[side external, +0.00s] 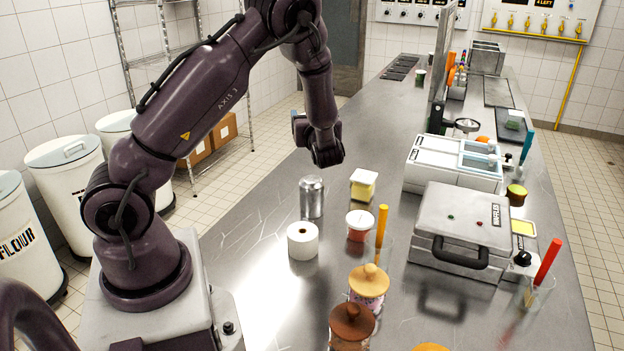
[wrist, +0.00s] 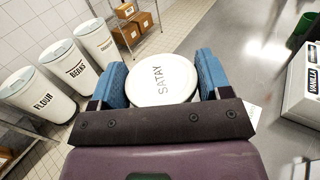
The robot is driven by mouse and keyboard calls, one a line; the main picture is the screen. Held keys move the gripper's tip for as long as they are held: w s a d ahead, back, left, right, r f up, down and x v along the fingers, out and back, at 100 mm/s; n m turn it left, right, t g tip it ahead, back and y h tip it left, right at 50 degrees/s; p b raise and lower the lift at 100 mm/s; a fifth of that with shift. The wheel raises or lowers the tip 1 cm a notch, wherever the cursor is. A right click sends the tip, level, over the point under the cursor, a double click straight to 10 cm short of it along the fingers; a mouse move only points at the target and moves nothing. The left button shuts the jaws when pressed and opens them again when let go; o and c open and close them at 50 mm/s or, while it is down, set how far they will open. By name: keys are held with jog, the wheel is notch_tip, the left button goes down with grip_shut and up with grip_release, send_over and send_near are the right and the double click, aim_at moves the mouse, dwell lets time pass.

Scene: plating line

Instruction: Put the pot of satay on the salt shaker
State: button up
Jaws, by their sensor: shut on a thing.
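The pot of satay (wrist: 160,82) shows its round white lid, lettered SATAY, in the wrist view. My gripper (wrist: 164,80) is shut on it, with a blue finger against each side. In the side view my gripper (side external: 299,130) is raised above the counter, and the wrist mostly hides its fingers and the pot. A silver metal cylinder (side external: 312,197) stands upright on the counter below my gripper. It may be the salt shaker, but I read no label on it. My gripper is well apart from it.
A white roll (side external: 303,241), a white-lidded tub (side external: 360,224) and a yellow block-like container (side external: 363,184) stand near the cylinder. Wooden-lidded jars (side external: 369,285) are at the front. A waffle iron (side external: 462,226) is at the right. The counter left of the cylinder is bare.

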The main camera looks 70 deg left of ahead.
send_over(312, 179)
notch_tip(312, 179, down, 11)
jog(key=shift+r, duration=0.2)
jog(key=shift+f, duration=0.1)
dwell(0.3)
jog(key=o, duration=1)
jog(key=shift+c, duration=0.2)
jog(key=s+d, duration=0.2)
jog(key=d, duration=1)
jog(key=s+d+r+n+g+h, duration=0.3)
jog(key=s+r+n+g+h, duration=0.4)
jog(key=r+n, duration=0.45)
jog(key=s+d+r+n+t+h, duration=0.7)
jog(key=d+r+n+t+h, duration=0.1)
jog(key=d, duration=0.5)
notch_tip(312, 179, up, 3)
jog(key=t+h, duration=0.1)
jog(key=h, duration=0.1)
jog(key=shift+s+n+h, duration=0.2)
jog(key=shift+n+h, duration=0.1)
jog(key=shift+n, duration=0.05)
